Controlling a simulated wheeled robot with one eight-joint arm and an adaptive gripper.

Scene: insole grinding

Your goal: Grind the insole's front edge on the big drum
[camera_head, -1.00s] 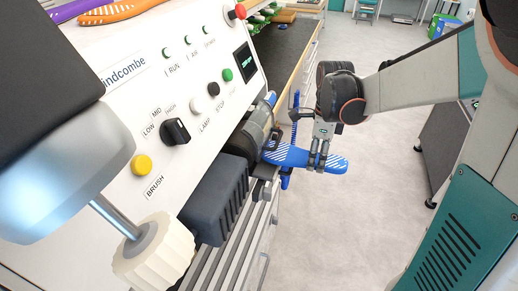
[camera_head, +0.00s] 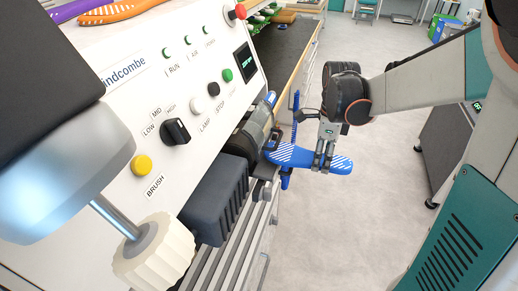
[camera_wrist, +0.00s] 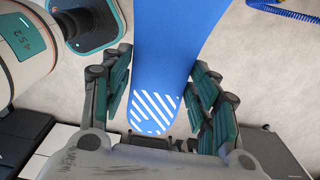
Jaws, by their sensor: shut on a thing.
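A blue insole (camera_head: 300,158) with white diagonal stripes is held by my gripper (camera_head: 323,160) in the head view. Its far end points left and lies at the big drum (camera_head: 247,137) on the grinding machine; I cannot tell whether they touch. In the wrist view the insole (camera_wrist: 178,50) runs up and out of the picture between the green-padded fingers of my gripper (camera_wrist: 160,90). The striped end of the insole shows near the gripper's palm. The drum is partly hidden by the machine housing.
The white machine panel (camera_head: 150,110) with knobs and buttons fills the left. A dark grey block (camera_head: 215,198) and metal rails stand below the drum. A workbench (camera_head: 280,50) runs behind. The grey floor (camera_head: 340,230) to the right is open.

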